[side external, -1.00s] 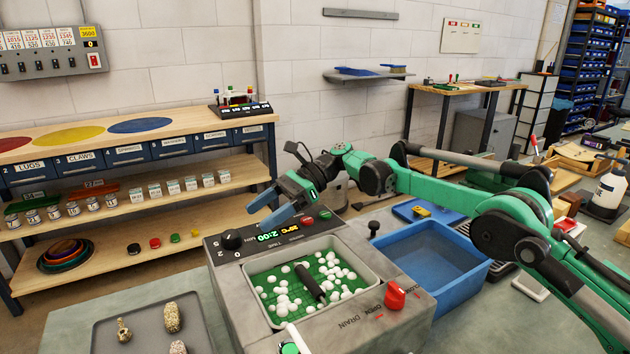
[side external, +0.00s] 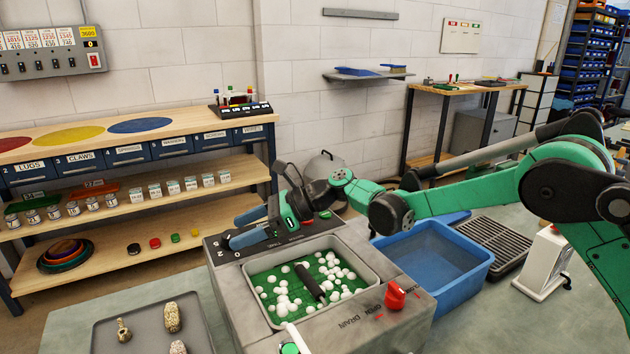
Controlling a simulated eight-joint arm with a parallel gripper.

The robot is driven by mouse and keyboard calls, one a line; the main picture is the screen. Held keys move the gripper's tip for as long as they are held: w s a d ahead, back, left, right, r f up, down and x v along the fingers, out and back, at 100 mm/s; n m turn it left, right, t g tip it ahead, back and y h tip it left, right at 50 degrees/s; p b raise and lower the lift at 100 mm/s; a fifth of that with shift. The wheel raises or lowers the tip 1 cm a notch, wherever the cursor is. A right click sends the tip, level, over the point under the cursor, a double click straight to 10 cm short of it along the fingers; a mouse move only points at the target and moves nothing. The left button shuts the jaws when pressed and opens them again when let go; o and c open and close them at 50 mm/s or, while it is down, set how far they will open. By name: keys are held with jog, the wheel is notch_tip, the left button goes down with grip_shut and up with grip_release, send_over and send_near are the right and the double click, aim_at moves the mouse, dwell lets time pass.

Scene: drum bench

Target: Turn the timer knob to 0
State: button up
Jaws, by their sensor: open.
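The timer knob is on the left end of the dark control panel (side external: 218,245) of the grey bench machine (side external: 385,325). My gripper (side external: 234,231) is open over that end of the panel, its blue fingers pointing left. A few white scale numbers show beside the fingers. The timer display is hidden behind my gripper.
The machine's tub (side external: 270,323) holds white balls on green, with a black handle. A red drain knob (side external: 396,295) is at its front right. A blue bin (side external: 470,290) stands to the right, a grey tray (side external: 140,335) with stones to the left.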

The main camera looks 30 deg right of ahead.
jog(key=shift+x, duration=0.9)
grip_shut()
jog(key=n+g, duration=0.2)
jog(key=g, duration=0.1)
jog(key=n+g+y, duration=0.1)
jog(key=shift+w+n, duration=0.3)
jog(key=shift+n, duration=0.1)
jog(key=shift+w+d, duration=0.1)
jog(key=shift+d, duration=0.05)
jog(key=shift+n+g, duration=0.4)
jog(key=shift+g, duration=0.3)
